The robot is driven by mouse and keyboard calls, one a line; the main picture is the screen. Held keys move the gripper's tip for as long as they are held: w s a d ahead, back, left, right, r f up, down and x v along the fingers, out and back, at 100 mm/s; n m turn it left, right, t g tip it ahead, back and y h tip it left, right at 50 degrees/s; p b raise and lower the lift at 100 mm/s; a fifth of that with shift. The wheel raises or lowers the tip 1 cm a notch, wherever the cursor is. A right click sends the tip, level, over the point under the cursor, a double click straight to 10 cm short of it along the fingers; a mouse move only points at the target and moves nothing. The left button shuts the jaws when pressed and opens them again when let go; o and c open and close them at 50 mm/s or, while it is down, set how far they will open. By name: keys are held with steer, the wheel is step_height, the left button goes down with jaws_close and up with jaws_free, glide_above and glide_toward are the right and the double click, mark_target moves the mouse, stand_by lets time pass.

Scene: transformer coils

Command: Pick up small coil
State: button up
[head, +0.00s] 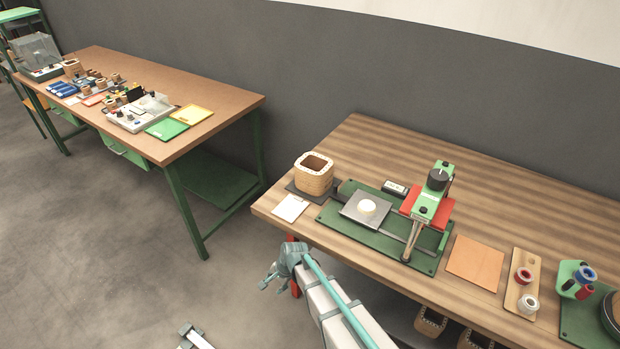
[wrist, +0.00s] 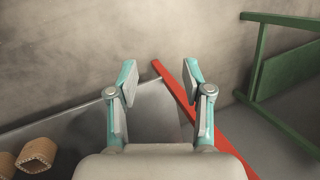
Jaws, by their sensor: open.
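Several coils are in view; I cannot tell which one is the small coil. A tan square hollow coil (head: 314,180) stands upright at the left of the near wooden table. Other tan coils (head: 430,322) show partly below that table's front edge; one such coil (wrist: 38,155) is at the lower left of the wrist view. Small coils (head: 101,83) also sit on the far-left table, too small to tell apart. My gripper (wrist: 160,76) is open and empty, its fingers over a grey surface and red bar. In the head view my gripper (head: 270,281) hangs off the near table's front-left corner, apart from every coil.
A green winding press (head: 430,200) stands mid-table, with an orange sheet (head: 474,263) and a spool board (head: 523,282) to its right. A red bar (wrist: 180,92) lies under my fingers. A green frame (wrist: 252,60) stands right. Open floor separates the tables.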

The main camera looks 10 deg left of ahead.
steer(key=w+a+r+m+y, duration=0.1)
steer(key=w+a+r+m, duration=0.1)
steer(key=w+a+r, duration=0.35)
steer(key=w+a+r+m, duration=0.2)
steer(key=w+a+r, duration=0.1)
steer(key=a+r, duration=0.45)
step_height(320, 180, up, 26)
steer(key=m+h, duration=0.3)
steer(key=m, duration=0.9)
glide_above(307, 170)
steer(key=shift+d, duration=0.4)
steer(key=shift+d+f+h+p, duration=0.15)
steer(key=shift+f+h+p, duration=0.15)
steer(key=f, duration=0.3)
steer(key=f+p, duration=0.1)
steer(key=shift+w+a+f, duration=0.2)
steer(key=shift+a+f, duration=0.2)
steer(key=shift+s+a+f+p, duration=0.15)
steer(key=shift+f+p, duration=0.35)
steer(key=shift+f, duration=0.25)
steer(key=shift+a+f+p, duration=0.15)
steer(key=shift+f+p, duration=0.2)
steer(key=shift+f, duration=0.6)
steer(key=shift+a+f+p, duration=0.1)
steer(key=shift+f+p, duration=0.2)
steer(key=shift+f, duration=0.65)
jaws_close()
